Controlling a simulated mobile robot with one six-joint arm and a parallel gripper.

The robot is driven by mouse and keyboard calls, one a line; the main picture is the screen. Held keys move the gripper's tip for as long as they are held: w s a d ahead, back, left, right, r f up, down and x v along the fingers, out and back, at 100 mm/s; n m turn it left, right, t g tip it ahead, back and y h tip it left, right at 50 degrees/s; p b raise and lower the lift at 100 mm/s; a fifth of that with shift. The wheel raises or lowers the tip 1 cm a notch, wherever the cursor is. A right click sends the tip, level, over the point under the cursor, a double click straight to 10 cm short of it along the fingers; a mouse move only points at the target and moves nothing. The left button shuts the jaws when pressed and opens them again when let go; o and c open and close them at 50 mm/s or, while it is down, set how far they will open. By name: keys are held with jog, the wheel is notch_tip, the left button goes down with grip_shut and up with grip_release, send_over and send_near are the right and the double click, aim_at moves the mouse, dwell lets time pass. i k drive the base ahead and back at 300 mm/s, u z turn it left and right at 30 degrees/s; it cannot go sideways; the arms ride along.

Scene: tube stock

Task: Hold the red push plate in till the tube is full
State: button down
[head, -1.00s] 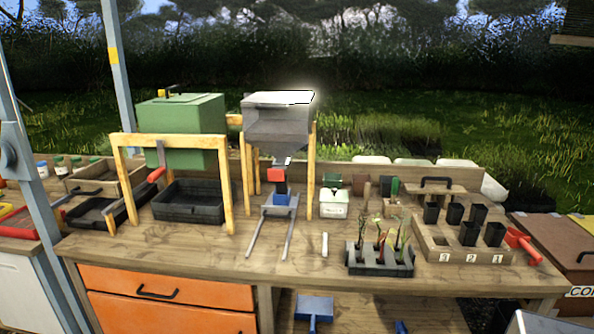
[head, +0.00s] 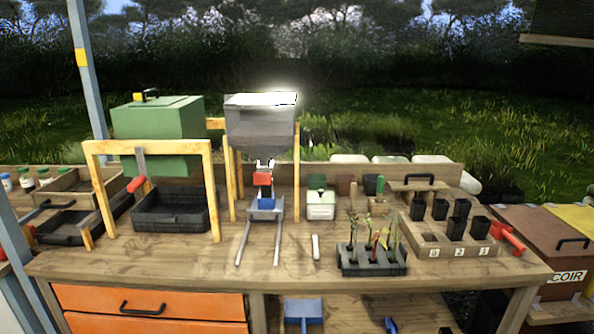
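A grey hopper (head: 260,128) stands in a wooden frame on the bench. Below its narrow spout is the small red push plate (head: 262,179). A blue block (head: 266,203) sits just under the plate, on a grey base (head: 265,214) with two rails running toward the front. Whether a tube stands under the spout is too small to tell. Several black square tubes (head: 457,228) stand in and around a wooden rack (head: 428,249) at the right. My gripper is not in view, and nothing is seen touching the red plate.
A black multi-cell tray (head: 373,268) with seedlings and a white stick (head: 315,247) lie right of the rails. A green box (head: 158,135) stands behind a wooden frame over a black tray (head: 170,224). The bench front (head: 190,265) is mostly clear.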

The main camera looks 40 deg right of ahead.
aim_at(262, 177)
jog(key=z, duration=0.95)
jog(key=k, duration=0.95)
jog(key=i, duration=0.7)
jog(key=z, duration=0.05)
